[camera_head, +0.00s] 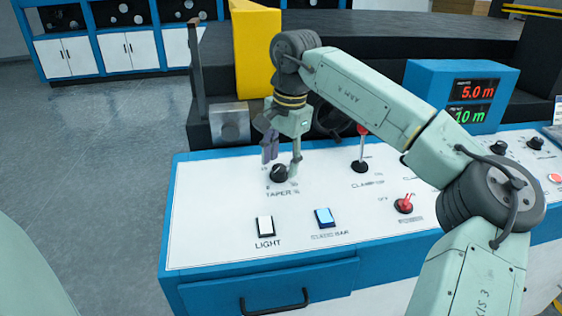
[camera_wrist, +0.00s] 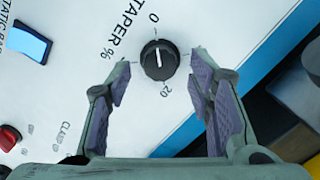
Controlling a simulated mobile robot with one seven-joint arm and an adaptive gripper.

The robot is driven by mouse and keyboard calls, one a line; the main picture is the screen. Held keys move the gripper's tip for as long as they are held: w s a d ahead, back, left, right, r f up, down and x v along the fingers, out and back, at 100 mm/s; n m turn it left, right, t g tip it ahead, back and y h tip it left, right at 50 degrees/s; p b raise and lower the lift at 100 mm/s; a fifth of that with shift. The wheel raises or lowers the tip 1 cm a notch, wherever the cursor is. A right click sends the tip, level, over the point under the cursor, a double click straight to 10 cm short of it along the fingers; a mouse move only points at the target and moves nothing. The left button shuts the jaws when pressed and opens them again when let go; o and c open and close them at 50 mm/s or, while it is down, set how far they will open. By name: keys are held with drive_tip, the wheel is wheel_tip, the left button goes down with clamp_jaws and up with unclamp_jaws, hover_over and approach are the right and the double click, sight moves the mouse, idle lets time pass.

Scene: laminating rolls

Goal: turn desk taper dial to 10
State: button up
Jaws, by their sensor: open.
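The taper dial (camera_head: 279,175) is a round black knob on the white desk top, above the "TAPER %" label. In the wrist view the dial (camera_wrist: 159,60) has a white pointer line that lies roughly along the direction between the printed 0 and 20; I cannot tell which end is the pointing end. My gripper (camera_head: 282,161) points down over the dial. In the wrist view my gripper (camera_wrist: 160,64) is open, with one purple-padded finger on each side of the knob and visible gaps to it. Contact does not show.
A white LIGHT switch (camera_head: 265,226) and a blue bar switch (camera_head: 324,218) lie in front of the dial. A red-topped lever (camera_head: 361,150) and a red switch (camera_head: 403,204) stand to the right. A blue display box (camera_head: 433,92) shows red and green readings.

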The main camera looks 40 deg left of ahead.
drive_tip(key=shift+a+f, duration=0.1)
drive_tip(key=shift+f, duration=0.75)
drive_tip(key=shift+c, duration=0.4)
clamp_jaws()
